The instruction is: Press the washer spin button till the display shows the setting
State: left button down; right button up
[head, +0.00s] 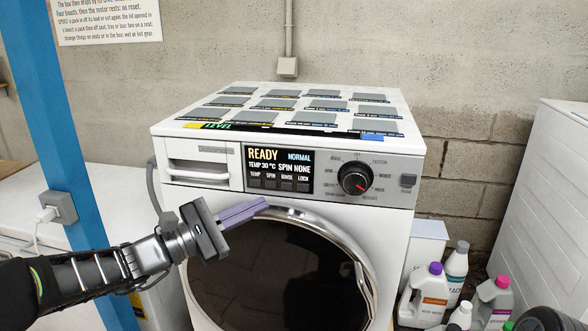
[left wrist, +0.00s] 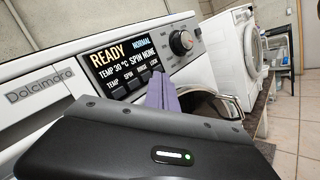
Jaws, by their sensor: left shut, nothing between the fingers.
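The white washer (head: 400,230) stands ahead with its control panel facing me. Its display (head: 279,160) reads READY, NORMAL, TEMP 30 °C and SPIN NONE; the same text shows on the display in the left wrist view (left wrist: 125,58). Below the text is a row of small dark buttons labelled TEMP, SPIN, RINSE and LOCK. The spin button (head: 271,184) is second from the left. My left gripper (head: 264,203) is shut and empty, its purple fingertips below the button row, near the top of the door. In the left wrist view, the fingers (left wrist: 162,96) appear just below the LOCK end. My right gripper is not visible.
A round program dial (head: 355,179) is right of the display. A detergent drawer (head: 198,170) is on the left, and the round door's rim curves below the panel. Several bottles (head: 433,291) stand at the lower right. A blue post (head: 62,110) rises at the left.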

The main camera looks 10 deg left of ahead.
aim_at(261, 192)
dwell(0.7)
pick_arm(q)
jog(key=s+a+r+n+y+p, duration=0.1)
jog(key=a+r+n+y+p, duration=0.1)
jog(key=a+r+p, duration=0.35)
jog(key=s+d+f+n+g+y+p, duration=0.2)
jog(key=d+f+n, duration=0.3)
jog(key=n, duration=0.6)
jog(key=shift+s+d+g+p, duration=0.2)
jog(key=shift+s+g+p, duration=0.2)
jog(key=shift+w, duration=0.1)
jog(key=shift+w+d+p, duration=0.15)
jog(key=shift+w+p, duration=0.45)
jog(key=shift+w, duration=1.6)
jog(key=shift+w+d+p, duration=0.1)
jog(key=shift+w+p, duration=0.45)
jog(key=shift+w, duration=1.6)
